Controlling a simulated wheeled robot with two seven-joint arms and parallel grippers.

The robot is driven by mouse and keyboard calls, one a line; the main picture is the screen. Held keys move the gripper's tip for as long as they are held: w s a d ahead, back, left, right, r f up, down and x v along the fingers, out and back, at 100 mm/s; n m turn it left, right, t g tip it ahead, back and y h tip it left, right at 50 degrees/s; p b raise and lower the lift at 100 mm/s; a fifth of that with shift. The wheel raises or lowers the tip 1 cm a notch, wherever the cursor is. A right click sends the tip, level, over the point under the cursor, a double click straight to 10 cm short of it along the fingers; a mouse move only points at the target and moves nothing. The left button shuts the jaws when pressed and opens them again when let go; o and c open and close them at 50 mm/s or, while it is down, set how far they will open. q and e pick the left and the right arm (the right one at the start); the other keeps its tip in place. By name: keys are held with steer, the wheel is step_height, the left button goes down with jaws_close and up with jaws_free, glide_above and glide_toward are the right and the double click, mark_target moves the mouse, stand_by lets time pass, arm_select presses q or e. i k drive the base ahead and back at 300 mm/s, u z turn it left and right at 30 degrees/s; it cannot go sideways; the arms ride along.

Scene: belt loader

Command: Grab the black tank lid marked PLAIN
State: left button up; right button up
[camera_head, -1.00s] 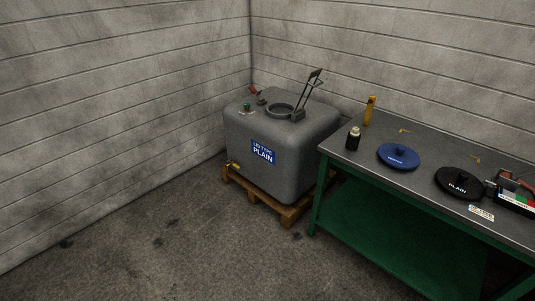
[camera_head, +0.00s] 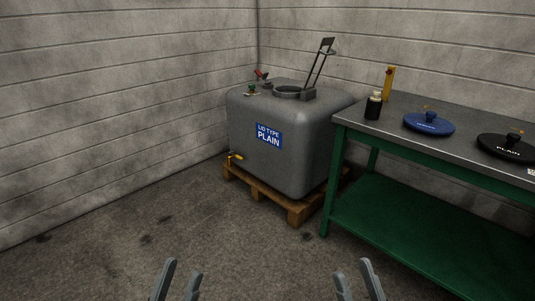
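The black lid marked PLAIN (camera_head: 500,149) lies flat on the workbench at the right edge of the head view, with a knob on top. A blue lid (camera_head: 429,124) lies to its left; its marking is too small to read surely. My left gripper (camera_head: 178,284) shows at the bottom, its two fingers apart with nothing between them. My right gripper (camera_head: 358,281) shows at the bottom right of centre, fingers apart and empty. Both are well short of the bench and far from the lids.
The metal-topped bench (camera_head: 392,133) has green legs and a green lower shelf (camera_head: 420,225). A dark bottle (camera_head: 373,106) and a yellow object (camera_head: 388,83) stand on it. The grey tank (camera_head: 285,150), labelled LID TYPE PLAIN, sits on a wooden pallet (camera_head: 262,192). Floor in front is clear.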

mark_target(510, 147)
steer(key=u, duration=0.05)
steer(key=k, duration=1.1)
steer(key=z, duration=1.05)
steer(key=i, duration=1.05)
